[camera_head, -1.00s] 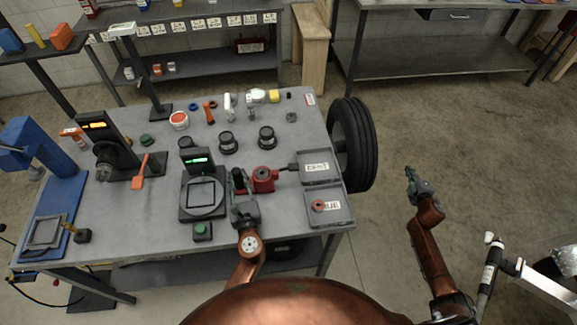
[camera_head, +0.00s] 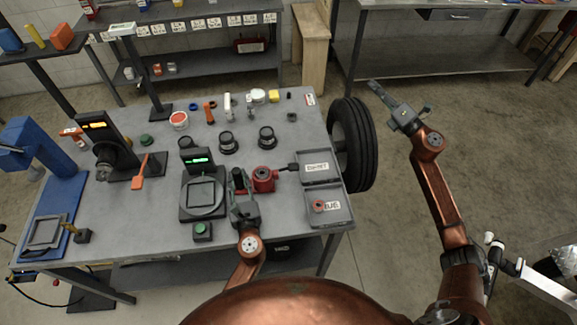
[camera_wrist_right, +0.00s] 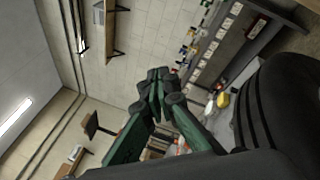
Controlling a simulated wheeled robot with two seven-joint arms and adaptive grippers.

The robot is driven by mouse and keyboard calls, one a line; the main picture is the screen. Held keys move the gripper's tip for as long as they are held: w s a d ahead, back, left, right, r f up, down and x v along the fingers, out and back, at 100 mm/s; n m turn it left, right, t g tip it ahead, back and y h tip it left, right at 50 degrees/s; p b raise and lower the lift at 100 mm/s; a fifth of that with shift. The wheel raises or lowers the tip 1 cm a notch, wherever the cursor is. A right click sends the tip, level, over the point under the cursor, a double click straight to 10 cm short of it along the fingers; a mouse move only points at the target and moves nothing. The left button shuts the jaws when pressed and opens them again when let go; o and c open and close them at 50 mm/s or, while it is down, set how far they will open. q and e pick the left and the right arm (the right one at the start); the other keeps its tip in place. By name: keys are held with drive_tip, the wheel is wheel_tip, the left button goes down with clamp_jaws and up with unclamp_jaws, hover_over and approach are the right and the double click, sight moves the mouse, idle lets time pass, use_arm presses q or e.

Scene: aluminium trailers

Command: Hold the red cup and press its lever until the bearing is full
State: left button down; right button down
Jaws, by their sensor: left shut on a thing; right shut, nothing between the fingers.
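The red cup (camera_head: 264,180) stands on the grey workbench, with a dark rod-like part (camera_head: 287,167) reaching right from it toward the labelled trays. My left gripper (camera_head: 241,184) is at the cup's left side and shut on it; its fingers partly hide that side. I cannot clearly make out the lever or the bearing. A black wheel (camera_head: 355,145) stands at the bench's right edge. My right gripper (camera_head: 377,88) is shut and empty, raised over the floor beyond the wheel, apart from the cup. Its closed fingertips (camera_wrist_right: 158,88) also show in the right wrist view.
Two grey labelled trays (camera_head: 334,219) lie right of the cup, the nearer holding a small red piece (camera_head: 318,206). A scale with a green display (camera_head: 201,210) stands just left of my left gripper. Dark round parts (camera_head: 267,137) stand behind. Floor right of the wheel is open.

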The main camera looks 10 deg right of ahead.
drive_tip(key=s+a+r+n+g+y, duration=0.1)
drive_tip(key=a+r+n+g+y, duration=0.2)
drive_tip(key=a, duration=0.5)
drive_tip(key=s+a+r+n+g+y, duration=0.2)
drive_tip(key=a+n, duration=0.4)
drive_tip(key=a, duration=0.2)
drive_tip(key=n+g+h, duration=0.7)
drive_tip(key=n+h, duration=0.2)
drive_tip(key=n, duration=0.7)
hover_over(288, 168)
drive_tip(key=a, duration=0.3)
wheel_tip(288, 168, down, 11)
drive_tip(key=shift+a, duration=0.15)
drive_tip(key=shift+f, duration=0.15)
wheel_tip(288, 168, down, 8)
drive_tip(key=d, duration=0.2)
drive_tip(key=shift+d+f, duration=0.15)
drive_tip(key=shift+d, duration=0.15)
drive_tip(key=shift+s+f, duration=0.1)
drive_tip(key=shift+f, duration=0.05)
drive_tip(key=shift+d+f, duration=0.1)
drive_tip(key=shift+f, duration=0.15)
